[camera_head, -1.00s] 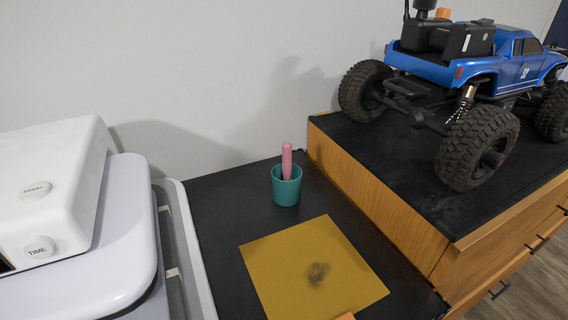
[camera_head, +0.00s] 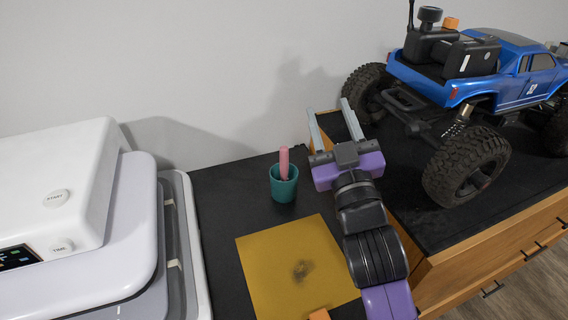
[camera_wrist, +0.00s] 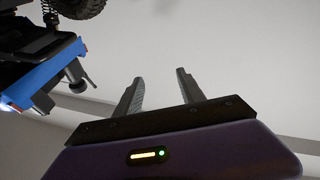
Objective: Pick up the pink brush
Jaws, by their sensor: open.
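The pink brush (camera_head: 284,163) stands upright in a teal cup (camera_head: 285,188), with only its pink handle showing above the rim. The cup is on the black counter at the back, near the wall. My gripper (camera_head: 327,112) is open and empty, to the right of the brush and farther up in the picture, in front of the wall and the raised wooden unit's corner. The wrist view also shows my gripper's two fingers (camera_wrist: 158,85) apart with nothing between them. The brush and cup are not in the wrist view.
A blue RC crawler (camera_head: 490,75) stands on the raised wooden unit (camera_head: 400,225) at right; part of it shows in the wrist view (camera_wrist: 45,75). A white machine (camera_head: 70,200) is at left. A stained yellow mat (camera_head: 270,265) lies in front of the cup, with a small orange block (camera_head: 319,314).

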